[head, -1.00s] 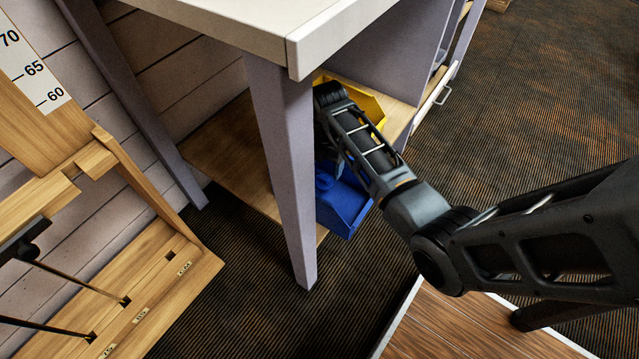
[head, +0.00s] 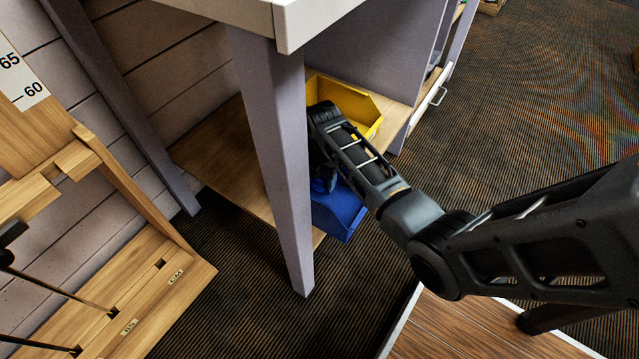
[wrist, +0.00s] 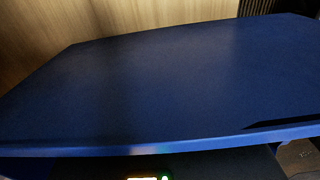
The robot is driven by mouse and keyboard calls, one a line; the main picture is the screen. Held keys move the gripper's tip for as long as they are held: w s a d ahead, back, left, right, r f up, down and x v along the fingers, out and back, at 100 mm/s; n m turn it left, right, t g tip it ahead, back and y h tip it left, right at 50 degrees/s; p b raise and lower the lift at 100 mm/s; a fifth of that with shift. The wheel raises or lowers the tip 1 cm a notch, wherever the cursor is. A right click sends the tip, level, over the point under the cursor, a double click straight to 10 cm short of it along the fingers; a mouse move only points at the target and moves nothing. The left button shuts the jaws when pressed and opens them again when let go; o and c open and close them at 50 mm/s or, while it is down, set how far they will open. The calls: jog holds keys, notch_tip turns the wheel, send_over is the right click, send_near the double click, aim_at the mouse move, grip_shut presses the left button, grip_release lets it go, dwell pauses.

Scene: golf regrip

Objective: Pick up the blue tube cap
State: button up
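I cannot make out a blue tube cap in either view. A blue bin (head: 340,212) sits at the lower shelf under the bench, partly hidden by my arm and the bench leg. My arm reaches down in front of the bins, and its end is hidden behind the leg and forearm in the head view. In the wrist view a broad plain blue surface (wrist: 160,85), which looks like the bin, fills most of the picture at close range. A dark part with a small green light shows below it. My fingertips cannot be made out, nor anything held.
A yellow bin (head: 358,106) stands behind my arm on the wooden shelf (head: 225,165). The bench leg (head: 275,170) stands just left of my arm, under the white bench top (head: 235,12). A wooden rack (head: 130,290) is at left. Carpet is open at upper right.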

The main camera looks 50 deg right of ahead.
aim_at(321, 177)
jog(key=shift+c, duration=1.4)
notch_tip(321, 177, up, 10)
jog(key=p, duration=0.4)
jog(key=shift+p, duration=0.4)
